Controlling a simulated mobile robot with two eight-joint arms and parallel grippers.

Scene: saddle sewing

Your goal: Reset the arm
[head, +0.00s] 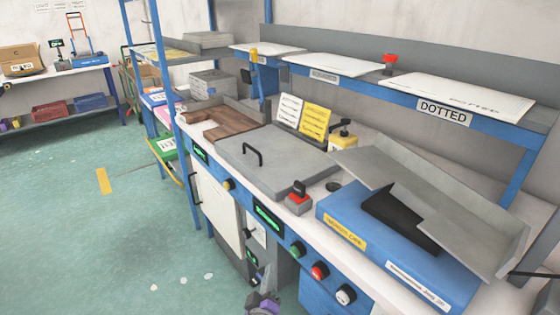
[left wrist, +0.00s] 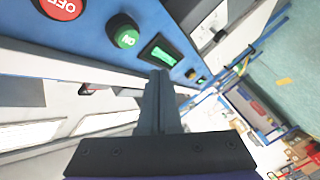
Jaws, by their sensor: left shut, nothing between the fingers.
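My left gripper (head: 257,277) is low in the head view, in front of the blue bench front. In the left wrist view its two fingers (left wrist: 158,82) are together with nothing between them. The blue panel with a green button (left wrist: 124,35), a red button (left wrist: 62,6) and a green display (left wrist: 160,51) lies beyond the fingers. I cannot tell whether the fingertips touch the panel; they look apart from it. My right gripper is in neither view.
The bench carries a grey lidded box (head: 275,158), a red push button (head: 299,199) and a blue machine with a grey tray (head: 470,218). A labelled shelf (head: 445,113) runs above. Green floor (head: 60,220) lies open on the left.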

